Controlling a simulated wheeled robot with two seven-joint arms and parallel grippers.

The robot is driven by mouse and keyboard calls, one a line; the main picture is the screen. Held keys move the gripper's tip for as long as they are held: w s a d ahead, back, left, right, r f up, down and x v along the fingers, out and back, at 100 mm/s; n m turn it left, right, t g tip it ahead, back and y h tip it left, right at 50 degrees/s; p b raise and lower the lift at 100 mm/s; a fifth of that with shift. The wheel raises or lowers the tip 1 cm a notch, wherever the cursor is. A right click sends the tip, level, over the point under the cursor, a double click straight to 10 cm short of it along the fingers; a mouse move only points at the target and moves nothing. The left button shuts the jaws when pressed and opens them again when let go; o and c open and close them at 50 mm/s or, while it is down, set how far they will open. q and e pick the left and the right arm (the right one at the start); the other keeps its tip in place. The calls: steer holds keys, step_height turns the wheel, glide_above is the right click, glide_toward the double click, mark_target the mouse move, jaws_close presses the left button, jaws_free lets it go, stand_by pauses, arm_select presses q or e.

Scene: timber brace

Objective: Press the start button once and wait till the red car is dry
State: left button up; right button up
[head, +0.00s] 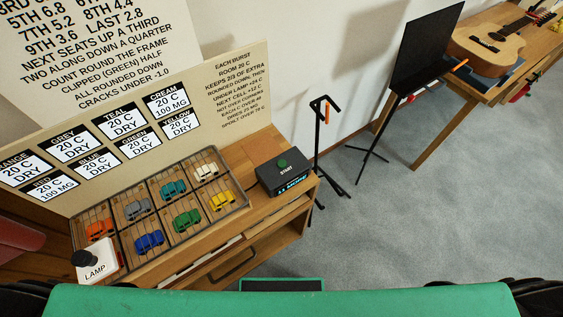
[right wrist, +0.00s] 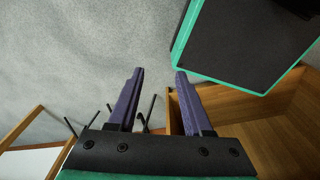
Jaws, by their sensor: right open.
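The start button (head: 283,163) is a green cap on a dark box marked START (head: 284,176), at the right end of the wooden bench. A wire-divided tray (head: 246,205) holds small cars: orange, grey, teal, cream, blue (head: 149,241), green and yellow. I see no red car; the front-left cell is covered by the white LAMP block (head: 97,267) with its black knob. The red label (head: 50,186) on the board reads 20 C, 100 MG. My right gripper (right wrist: 156,72) is open and empty, away from the button. My left gripper is out of view.
The cream label (head: 170,103) also reads 100 MG; the others read DRY. A printed rules board (head: 236,90) stands behind the tray. A black stand (head: 325,150), a music stand (head: 425,45) and a guitar (head: 488,48) are to the right. Grey floor is free at right.

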jaws_close()
stand_by(1.0)
steer(key=shift+d, duration=0.15)
stand_by(0.6)
